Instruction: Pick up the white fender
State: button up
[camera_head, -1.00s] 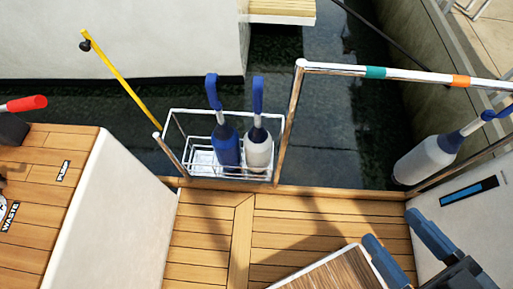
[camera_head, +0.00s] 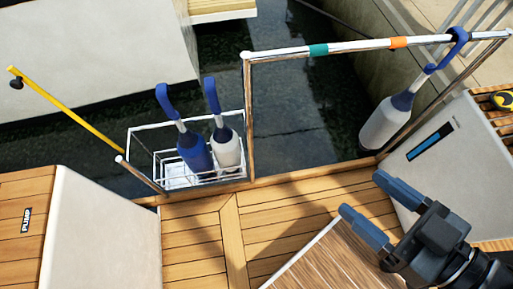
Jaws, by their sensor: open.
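A white fender (camera_head: 227,150) with a blue top stands upright in the wire rack at the deck edge, on the right beside a blue fender (camera_head: 196,154). Another white fender (camera_head: 384,124) with a blue top hangs tilted from the rail at the right, outside the deck. My gripper (camera_head: 368,204) is open and empty at the lower right. Its two blue-grey fingers point up and left. It appears well apart from all the fenders.
The wire rack (camera_head: 142,131) hangs outside the deck edge. A metal rail (camera_head: 345,47) with green and orange bands runs along the edge. A yellow pole (camera_head: 75,117) leans at left. A wood-topped table (camera_head: 325,268) lies below my gripper. White cockpit walls (camera_head: 106,235) flank the planked deck.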

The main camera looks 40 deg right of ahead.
aim_at(224, 141)
jog(key=i+j+u, duration=0.15)
jog(key=j+u, duration=0.2)
jog(key=i+j+u, duration=0.2)
jog(key=u, duration=0.15)
jog(key=j, duration=0.1)
